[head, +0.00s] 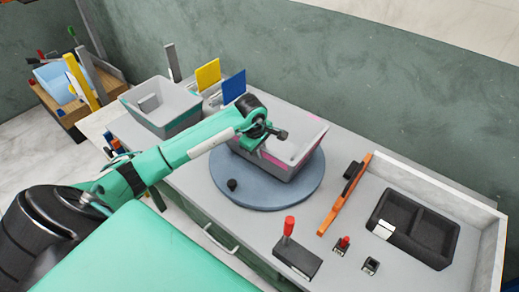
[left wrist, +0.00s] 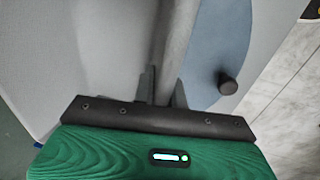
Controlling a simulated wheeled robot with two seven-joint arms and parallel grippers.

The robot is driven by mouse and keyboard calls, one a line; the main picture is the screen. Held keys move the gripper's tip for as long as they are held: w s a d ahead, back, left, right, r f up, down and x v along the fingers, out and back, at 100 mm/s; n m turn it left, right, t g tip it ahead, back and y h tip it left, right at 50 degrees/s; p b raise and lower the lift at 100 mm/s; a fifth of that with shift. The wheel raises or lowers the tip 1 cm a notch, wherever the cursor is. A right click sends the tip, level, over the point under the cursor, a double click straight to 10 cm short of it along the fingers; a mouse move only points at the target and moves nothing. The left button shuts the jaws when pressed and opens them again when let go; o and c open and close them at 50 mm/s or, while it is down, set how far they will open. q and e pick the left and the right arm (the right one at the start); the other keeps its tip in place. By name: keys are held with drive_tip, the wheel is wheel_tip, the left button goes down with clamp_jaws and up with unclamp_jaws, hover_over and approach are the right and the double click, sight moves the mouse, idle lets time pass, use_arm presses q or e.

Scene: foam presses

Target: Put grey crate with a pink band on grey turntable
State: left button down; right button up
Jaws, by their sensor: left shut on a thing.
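The grey crate with a pink band (head: 297,162) is over the round grey turntable (head: 240,193) in the head view, roughly upright. I cannot tell whether its base touches the plate. My left gripper (head: 279,134) is shut on the crate's near upper wall. In the left wrist view the two fingers (left wrist: 163,92) pinch that wall (left wrist: 171,45) from both sides. The turntable (left wrist: 222,50) shows there below, with its dark knob (left wrist: 228,83). My arm hides part of the crate's left side. My right gripper is not seen.
Another grey crate with a green band (head: 165,108) stands at the table's left. Blue (head: 233,87) and yellow (head: 208,74) panels stand behind. Right of the turntable are an orange bar (head: 342,205), a red-handled lever (head: 290,228) and a black tray (head: 440,235).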

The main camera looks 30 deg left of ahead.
use_arm(q)
drive_tip(key=shift+f, duration=0.35)
drive_tip(key=shift+f+b, duration=0.25)
drive_tip(key=shift+b, duration=0.05)
drive_tip(key=c, duration=1.4)
unclamp_jaws()
drive_tip(key=shift+r, duration=0.1)
drive_tip(key=shift+c, duration=0.2)
